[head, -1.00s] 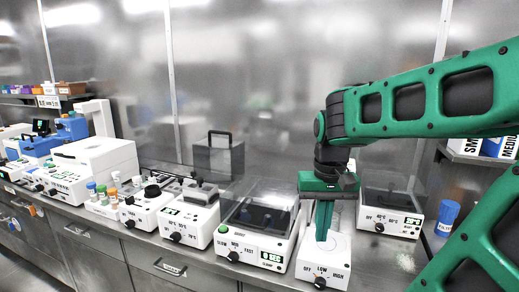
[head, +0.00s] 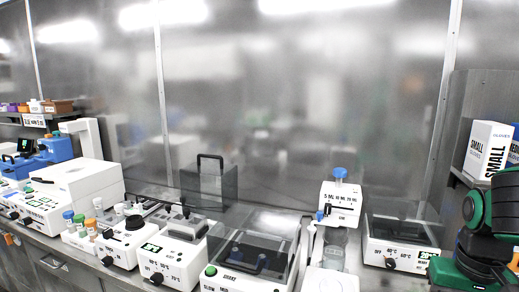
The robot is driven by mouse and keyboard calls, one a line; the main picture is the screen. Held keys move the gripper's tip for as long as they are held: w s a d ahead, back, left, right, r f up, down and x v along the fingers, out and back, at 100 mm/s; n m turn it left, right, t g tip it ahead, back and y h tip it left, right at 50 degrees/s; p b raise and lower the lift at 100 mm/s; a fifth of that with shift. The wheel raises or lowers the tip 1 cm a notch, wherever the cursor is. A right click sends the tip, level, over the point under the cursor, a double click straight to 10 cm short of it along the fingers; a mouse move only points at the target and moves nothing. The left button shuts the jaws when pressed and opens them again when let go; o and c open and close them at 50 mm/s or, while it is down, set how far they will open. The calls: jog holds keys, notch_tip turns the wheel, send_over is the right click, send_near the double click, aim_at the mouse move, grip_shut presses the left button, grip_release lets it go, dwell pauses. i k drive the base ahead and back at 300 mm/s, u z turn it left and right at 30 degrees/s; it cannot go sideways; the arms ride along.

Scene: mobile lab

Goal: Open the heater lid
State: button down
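A white unit with a temperature dial marked OFF, 40°C and 60°C, which looks like the heater (head: 391,254), stands on the right of the bench. Its clear, greyish lid (head: 392,226) looks shut. My gripper's green body (head: 455,274) is at the lower right edge of the head view, right of and nearer than this unit. The fingers are out of frame, so I cannot see whether they are open or hold anything.
A clear-lidded shaker (head: 252,250) and another dial unit (head: 172,262) stand further left. A box of gloves (head: 487,150) is on the right shelf.

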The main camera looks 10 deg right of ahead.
aim_at(214, 210)
jog(key=z, duration=1.9)
jog(key=k, duration=1.2)
jog(key=u, duration=2.15)
jog(key=i, duration=1.05)
jog(key=z, duration=0.05)
